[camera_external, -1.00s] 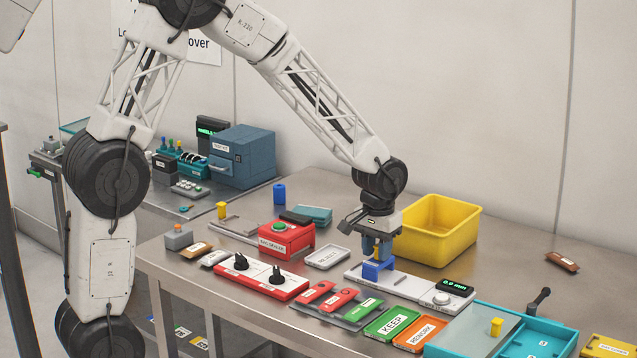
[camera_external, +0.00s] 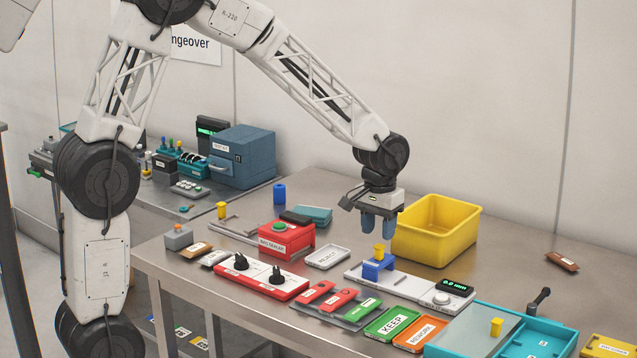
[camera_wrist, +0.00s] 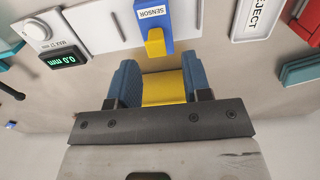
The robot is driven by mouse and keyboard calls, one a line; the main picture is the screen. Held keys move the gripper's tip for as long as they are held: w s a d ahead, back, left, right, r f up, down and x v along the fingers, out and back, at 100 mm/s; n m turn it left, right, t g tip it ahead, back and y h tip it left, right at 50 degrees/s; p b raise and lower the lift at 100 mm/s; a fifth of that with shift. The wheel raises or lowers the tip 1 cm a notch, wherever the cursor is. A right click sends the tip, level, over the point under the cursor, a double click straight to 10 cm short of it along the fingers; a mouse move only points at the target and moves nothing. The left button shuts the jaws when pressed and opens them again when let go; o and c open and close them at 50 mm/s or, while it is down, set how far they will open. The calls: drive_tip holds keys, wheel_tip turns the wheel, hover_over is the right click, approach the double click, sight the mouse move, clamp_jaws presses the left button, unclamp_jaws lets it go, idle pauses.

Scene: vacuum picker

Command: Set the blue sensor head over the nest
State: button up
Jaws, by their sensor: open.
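The blue sensor head (camera_external: 377,270) stands on the white gauge base (camera_external: 411,284), with a yellow handle (camera_external: 379,251) on top. My gripper (camera_external: 378,233) is open and empty just above the handle, its blue fingers pointing down. In the wrist view the blue head (camera_wrist: 153,14) carries a SENSOR label, with a small yellow block (camera_wrist: 155,43) at its near end. Yellow also shows between the open fingers in that view; I cannot tell whether they still overlap the handle's height. The nest cannot be made out clearly.
A yellow bin (camera_external: 437,231) stands close behind and right of my gripper. The gauge readout (camera_external: 454,287) shows 0.0 mm. The REJECT tray (camera_external: 327,257) lies to the left. Red, green and orange plates lie in front, and a teal tray (camera_external: 543,337) is at right.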

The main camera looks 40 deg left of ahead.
drive_tip(key=shift+r, duration=1.25)
drive_tip(key=s+a+r+t, duration=0.1)
drive_tip(key=s+a+r, duration=0.4)
drive_tip(key=s+a, duration=0.25)
drive_tip(key=s+a+r, duration=0.6)
drive_tip(key=s, duration=0.3)
drive_tip(key=s+a, duration=0.3)
drive_tip(key=s, duration=0.6)
drive_tip(key=s+a+r+t, duration=0.1)
drive_tip(key=s+a, duration=0.3)
drive_tip(key=s, duration=0.4)
drive_tip(key=shift+s+r+t, duration=0.15)
drive_tip(key=shift+s+t, duration=0.15)
drive_tip(key=shift+s, duration=0.1)
idle(0.9)
